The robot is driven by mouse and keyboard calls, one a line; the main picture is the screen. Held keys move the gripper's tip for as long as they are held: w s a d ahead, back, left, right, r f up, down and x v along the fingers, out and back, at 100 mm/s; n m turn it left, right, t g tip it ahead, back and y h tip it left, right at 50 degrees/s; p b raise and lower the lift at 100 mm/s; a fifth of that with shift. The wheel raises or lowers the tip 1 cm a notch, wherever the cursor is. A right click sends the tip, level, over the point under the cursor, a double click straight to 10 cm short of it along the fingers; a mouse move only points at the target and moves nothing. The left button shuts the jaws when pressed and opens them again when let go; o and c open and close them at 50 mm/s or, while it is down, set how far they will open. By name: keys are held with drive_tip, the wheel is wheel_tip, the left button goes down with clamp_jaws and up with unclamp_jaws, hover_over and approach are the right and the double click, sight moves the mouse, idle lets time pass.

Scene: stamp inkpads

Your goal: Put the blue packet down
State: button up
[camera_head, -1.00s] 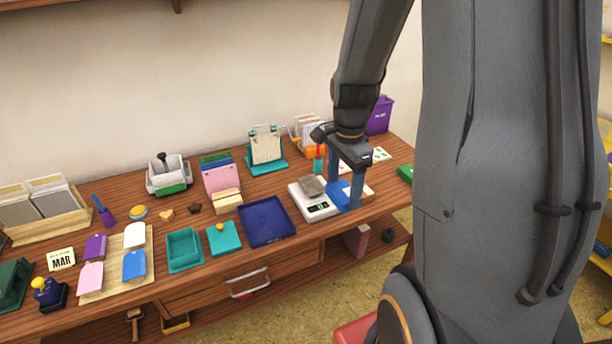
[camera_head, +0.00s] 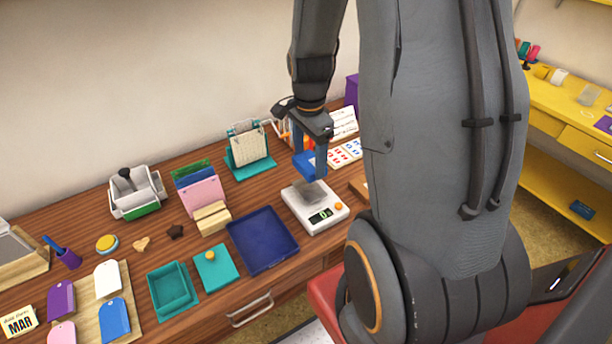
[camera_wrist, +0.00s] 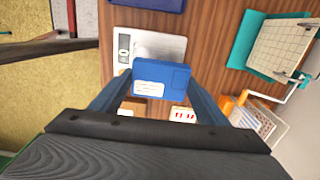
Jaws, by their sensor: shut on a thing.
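My gripper (camera_head: 310,160) hangs over the desk just behind the white scale (camera_head: 333,220). It is shut on the blue packet (camera_head: 300,165), which shows partly behind my fingers in the head view. In the wrist view the blue packet (camera_wrist: 172,76) spans the gap between my two blue fingers, with a white label on its face. It appears held above the desk, apart from it. The scale also shows beyond the packet in the wrist view (camera_wrist: 122,62).
A navy tray (camera_head: 262,240) lies left of the scale. A teal stand with a pad (camera_head: 250,165) stands behind. Printed cards (camera_head: 346,152) lie to the right, near a white card (camera_head: 343,121). Bare wood shows between the teal stand and scale.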

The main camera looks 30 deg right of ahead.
sight(309, 162)
drive_tip(key=shift+f+p, duration=0.7)
drive_tip(key=shift+f, duration=2.8)
drive_tip(key=shift+f, duration=0.1)
drive_tip(key=o, duration=1.1)
drive_tip(key=shift+c, duration=0.2)
wheel_tip(309, 162, up, 12)
drive_tip(key=b, duration=0.2)
drive_tip(key=shift+b, duration=0.4)
drive_tip(key=s+a+r+n, duration=0.1)
drive_tip(key=s+a+n, duration=0.2)
drive_tip(key=a+n, duration=0.3)
drive_tip(key=s+a+r+n+t, duration=0.1)
drive_tip(key=s+a+n, duration=0.3)
drive_tip(key=a+n, duration=0.3)
drive_tip(key=shift+s+n, duration=0.3)
drive_tip(key=shift+n, duration=2)
